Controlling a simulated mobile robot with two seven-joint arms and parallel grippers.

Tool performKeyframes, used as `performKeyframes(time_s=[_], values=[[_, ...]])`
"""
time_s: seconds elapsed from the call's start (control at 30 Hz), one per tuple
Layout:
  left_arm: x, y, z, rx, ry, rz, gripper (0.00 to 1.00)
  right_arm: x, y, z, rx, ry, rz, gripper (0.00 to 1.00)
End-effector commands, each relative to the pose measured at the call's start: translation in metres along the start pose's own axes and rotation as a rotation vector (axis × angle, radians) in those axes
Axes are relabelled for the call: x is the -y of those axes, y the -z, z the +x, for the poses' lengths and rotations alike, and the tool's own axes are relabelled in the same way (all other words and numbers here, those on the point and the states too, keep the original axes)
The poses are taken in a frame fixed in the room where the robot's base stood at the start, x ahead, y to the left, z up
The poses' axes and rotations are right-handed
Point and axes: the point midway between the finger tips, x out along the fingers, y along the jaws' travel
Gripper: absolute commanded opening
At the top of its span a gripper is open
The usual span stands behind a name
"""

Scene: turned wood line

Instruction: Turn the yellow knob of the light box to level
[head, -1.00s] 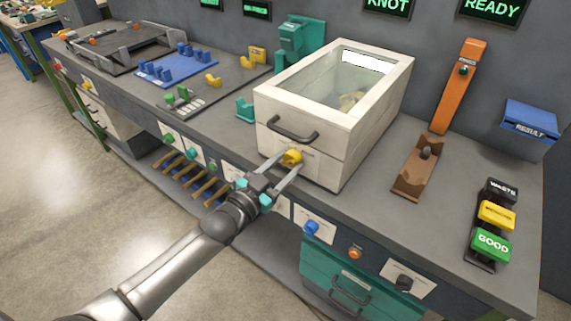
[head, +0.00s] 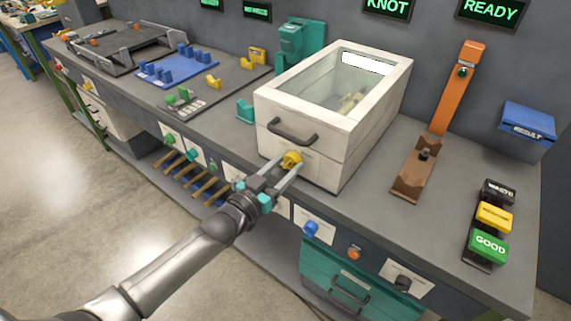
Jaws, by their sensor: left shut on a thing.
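The light box (head: 362,122) is a cream box with a glass top on the bench, with a dark handle on its front. Its yellow knob (head: 291,158) sits low on the front face, below the handle. My left gripper (head: 288,165) reaches in from the lower left, its two fingers on either side of the knob, shut on it. The fingers hide part of the knob, so its exact angle is hard to read. My right gripper is not in view.
On the bench front below are a blue knob (head: 311,228), an orange button (head: 355,253) and a black knob (head: 403,284). An orange lever stand (head: 452,95) is right of the box. WASTE, yellow and GOOD blocks (head: 490,246) stand at the right edge.

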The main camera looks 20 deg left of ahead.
Motion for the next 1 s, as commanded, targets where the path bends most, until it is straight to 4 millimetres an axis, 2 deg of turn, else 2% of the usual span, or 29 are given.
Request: performKeyframes(time_s=[1.0], values=[[0.0005,-0.0003,-0.0001,0.001,0.0,-0.499,0.0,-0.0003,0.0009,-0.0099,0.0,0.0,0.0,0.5]])
